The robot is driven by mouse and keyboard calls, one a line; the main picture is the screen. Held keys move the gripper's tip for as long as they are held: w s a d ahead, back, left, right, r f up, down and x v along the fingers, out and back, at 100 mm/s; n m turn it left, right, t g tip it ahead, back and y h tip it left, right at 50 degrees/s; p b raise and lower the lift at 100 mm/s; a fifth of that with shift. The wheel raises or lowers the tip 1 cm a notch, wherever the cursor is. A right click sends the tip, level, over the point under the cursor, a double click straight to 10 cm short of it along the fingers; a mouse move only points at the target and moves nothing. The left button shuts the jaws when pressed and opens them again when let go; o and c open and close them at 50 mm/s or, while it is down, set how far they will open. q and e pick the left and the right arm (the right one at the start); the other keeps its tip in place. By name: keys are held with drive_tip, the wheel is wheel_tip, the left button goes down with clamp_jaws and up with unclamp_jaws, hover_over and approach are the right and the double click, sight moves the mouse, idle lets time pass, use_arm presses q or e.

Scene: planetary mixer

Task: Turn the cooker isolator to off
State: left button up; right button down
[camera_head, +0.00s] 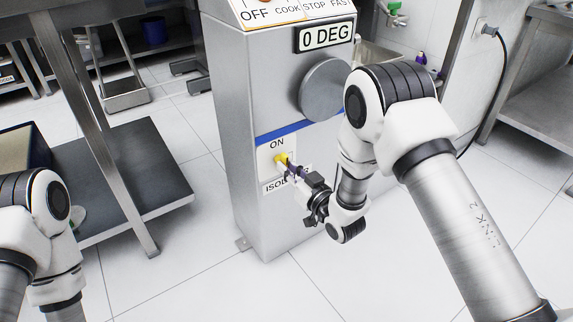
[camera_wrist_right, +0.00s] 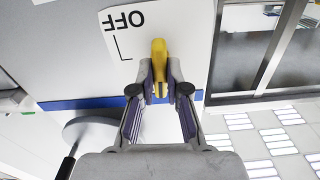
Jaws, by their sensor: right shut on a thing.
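The isolator's yellow handle (camera_head: 280,159) sits on a white plate on the front of a grey metal cabinet (camera_head: 235,120). The plate reads "ON" above the handle, and a label starting "ISOL" is partly hidden below. My right gripper (camera_head: 289,168) reaches in from the right and is shut on the handle. In the right wrist view, the yellow handle (camera_wrist_right: 158,62) stands between the two fingertips (camera_wrist_right: 159,80). The "OFF" mark (camera_wrist_right: 124,21) shows upside down on the plate, to the left of the handle. My left gripper is out of view; only its arm shows at lower left.
A round grey disc (camera_head: 325,90) juts from the cabinet above my right wrist, under a "0 DEG" display (camera_head: 326,36). A steel table with a low shelf (camera_head: 130,175) stands on the left. The tiled floor in front of the cabinet is clear.

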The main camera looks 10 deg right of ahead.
drive_tip(key=shift+m+p, duration=0.9)
drive_tip(key=shift+m, duration=1)
drive_tip(key=m+p, duration=0.2)
drive_tip(key=m, duration=0.2)
drive_tip(key=shift+m+p, duration=0.3)
drive_tip(key=shift+p, duration=0.05)
